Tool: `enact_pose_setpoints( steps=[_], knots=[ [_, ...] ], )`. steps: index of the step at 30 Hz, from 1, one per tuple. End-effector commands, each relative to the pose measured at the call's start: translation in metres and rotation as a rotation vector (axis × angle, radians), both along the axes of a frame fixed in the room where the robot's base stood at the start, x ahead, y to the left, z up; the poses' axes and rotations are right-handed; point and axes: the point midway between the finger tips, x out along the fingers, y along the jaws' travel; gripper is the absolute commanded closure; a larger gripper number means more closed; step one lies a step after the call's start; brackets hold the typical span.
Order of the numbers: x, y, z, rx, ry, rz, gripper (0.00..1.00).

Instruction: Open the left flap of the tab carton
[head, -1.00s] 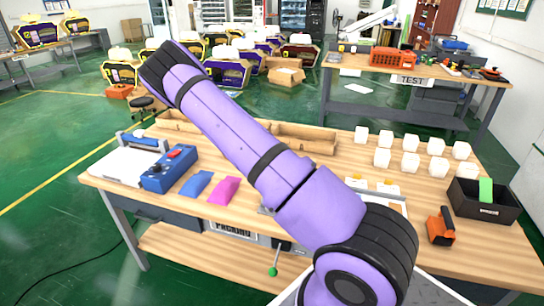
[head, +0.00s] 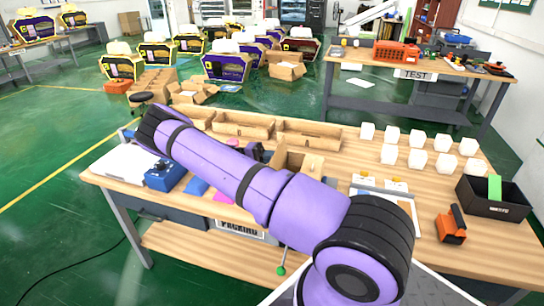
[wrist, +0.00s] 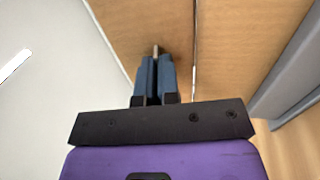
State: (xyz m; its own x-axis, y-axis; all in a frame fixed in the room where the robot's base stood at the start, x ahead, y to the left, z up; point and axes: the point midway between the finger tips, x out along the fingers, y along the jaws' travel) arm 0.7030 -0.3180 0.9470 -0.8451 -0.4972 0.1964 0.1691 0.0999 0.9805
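A brown open-topped carton (head: 298,163), which I take for the tab carton, stands on the packing bench behind my arm in the head view. My arm hides its lower part. In the wrist view, brown board panels (wrist: 240,45) fill the upper middle, with a dark seam running between them. My gripper (wrist: 156,62) points at the left panel, its two blue fingers close together. A thin pale tip shows between their ends; I cannot tell whether it is a tab or part of the fingers. Contact with the panel is unclear. In the head view the gripper is hidden or indistinct behind my arm.
The packing bench (head: 170,243) also bears brown trays (head: 243,124) along its back edge, several white blocks (head: 417,158) at the right, a black bin (head: 494,199), an orange-black tool (head: 451,225) and a blue device (head: 165,175) at the left.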

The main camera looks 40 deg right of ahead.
Motion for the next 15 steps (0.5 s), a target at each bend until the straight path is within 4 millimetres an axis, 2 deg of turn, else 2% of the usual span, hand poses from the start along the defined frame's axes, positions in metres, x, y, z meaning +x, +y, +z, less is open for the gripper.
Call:
enact_pose_setpoints(
  steps=[15],
  knots=[
    [-0.0005,-0.0003,-0.0014,-0.019,0.034,0.0,1.0]
  ],
)
